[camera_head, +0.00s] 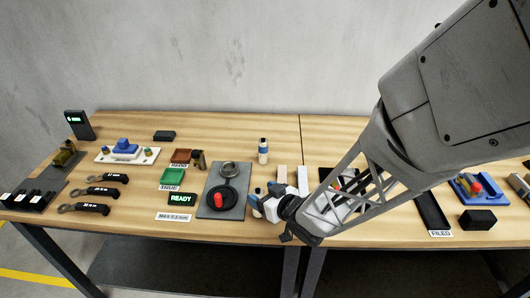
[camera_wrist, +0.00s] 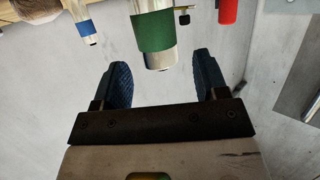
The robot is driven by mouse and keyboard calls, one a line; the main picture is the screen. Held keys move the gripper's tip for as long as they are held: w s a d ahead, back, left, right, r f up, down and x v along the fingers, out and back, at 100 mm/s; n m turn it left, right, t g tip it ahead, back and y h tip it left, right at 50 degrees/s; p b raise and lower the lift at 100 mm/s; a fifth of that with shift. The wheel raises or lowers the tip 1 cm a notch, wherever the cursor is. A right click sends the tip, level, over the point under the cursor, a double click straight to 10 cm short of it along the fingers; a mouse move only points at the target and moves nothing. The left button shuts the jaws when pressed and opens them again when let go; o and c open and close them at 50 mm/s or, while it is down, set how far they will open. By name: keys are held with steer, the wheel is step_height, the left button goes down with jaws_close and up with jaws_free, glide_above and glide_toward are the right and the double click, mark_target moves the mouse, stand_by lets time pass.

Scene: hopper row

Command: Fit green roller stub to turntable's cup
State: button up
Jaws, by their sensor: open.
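The green roller stub (camera_wrist: 154,32) is a metal cylinder with a green band at the top of the wrist view. It lies ahead of the gap between the fingers, and neither finger visibly touches it. My gripper (camera_wrist: 163,78) is open and empty. In the head view my gripper (camera_head: 264,206) is low over the table, right of a grey plate (camera_head: 208,208). That plate carries a black round part with a red piece (camera_head: 218,198) and a grey ring-shaped cup (camera_head: 230,168) behind it. I cannot clearly pick out the green stub in the head view.
A blue-banded cylinder (camera_wrist: 86,28) and a red piece (camera_wrist: 228,10) flank the stub in the wrist view. A white and blue bottle (camera_head: 263,150) stands behind.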

mark_target(254, 190)
steer(key=shift+x, duration=2.2)
steer(key=shift+f, duration=0.15)
steer(key=shift+c, duration=0.5)
steer(key=c, duration=1.1)
steer(key=shift+r, duration=0.75)
step_height(254, 190, up, 2)
steer(key=shift+r, duration=0.1)
steer(key=s+d, duration=0.2)
steer(key=s, duration=0.3)
steer(key=s+d+r, duration=0.1)
steer(key=s+d, duration=0.1)
steer(key=s, duration=0.2)
steer(key=s+d, duration=0.2)
steer(key=s, duration=0.3)
steer(key=shift+s+d+r, duration=0.15)
steer(key=shift+s+d, duration=0.1)
steer(key=shift+s, duration=0.05)
